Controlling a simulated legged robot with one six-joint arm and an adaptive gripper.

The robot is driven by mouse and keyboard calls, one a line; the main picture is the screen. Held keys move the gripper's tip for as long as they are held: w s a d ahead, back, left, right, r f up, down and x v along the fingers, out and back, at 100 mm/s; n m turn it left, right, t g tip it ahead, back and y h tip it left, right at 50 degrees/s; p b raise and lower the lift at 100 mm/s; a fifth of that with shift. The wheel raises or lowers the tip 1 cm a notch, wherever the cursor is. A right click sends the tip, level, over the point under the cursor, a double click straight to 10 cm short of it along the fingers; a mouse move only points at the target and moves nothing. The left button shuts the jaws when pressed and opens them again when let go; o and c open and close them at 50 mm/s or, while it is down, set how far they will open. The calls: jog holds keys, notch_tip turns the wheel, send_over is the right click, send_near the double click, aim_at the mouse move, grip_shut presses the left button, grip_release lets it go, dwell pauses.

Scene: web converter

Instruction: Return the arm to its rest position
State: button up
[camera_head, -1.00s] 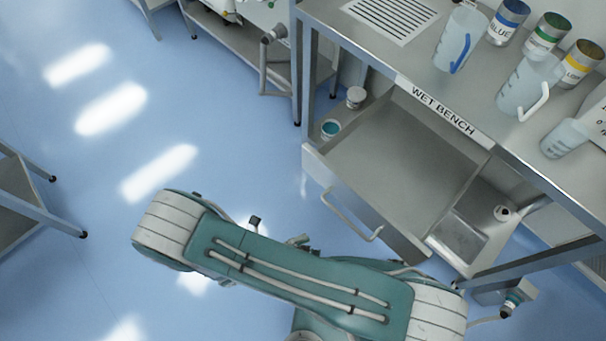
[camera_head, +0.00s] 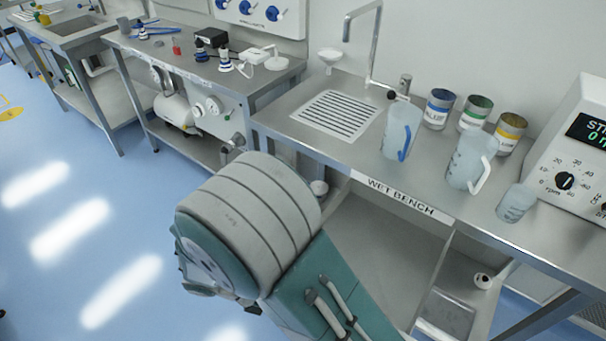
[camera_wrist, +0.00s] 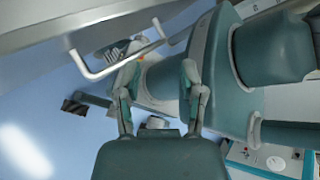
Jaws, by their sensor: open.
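My gripper (camera_wrist: 160,72) is open and empty in the wrist view, its two teal and grey fingers spread apart. Beyond the fingers are teal and white parts of my own body and blue floor. My folded arm (camera_head: 250,215), with a banded pale grey joint and teal link, fills the lower middle of the head view. My gripper does not show in the head view. A bar handle (camera_wrist: 108,72) on a grey metal front is up and left of the fingers in the wrist view; I cannot tell whether they touch.
The wet bench (camera_head: 345,155) stands right of my arm, carrying jugs (camera_head: 402,128), labelled cans (camera_head: 439,109) and a dial instrument (camera_head: 565,150). Its drawer area is partly hidden by my arm. Another bench (camera_head: 150,60) stands behind. Blue floor (camera_head: 60,285) is clear at left.

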jog(key=d+r+m+t+y, duration=0.3)
jog(key=d+r+m+y, duration=0.3)
jog(key=r+m, duration=0.5)
jog(key=d+r+m+t+y, duration=0.3)
jog(key=d+r+m+y, duration=0.3)
jog(key=d+r+m, duration=0.5)
jog(key=r+m, duration=0.1)
jog(key=m, duration=0.3)
jog(key=shift+s+d+r+t, duration=0.2)
jog(key=shift+t, duration=0.1)
jog(key=shift+a, duration=0.15)
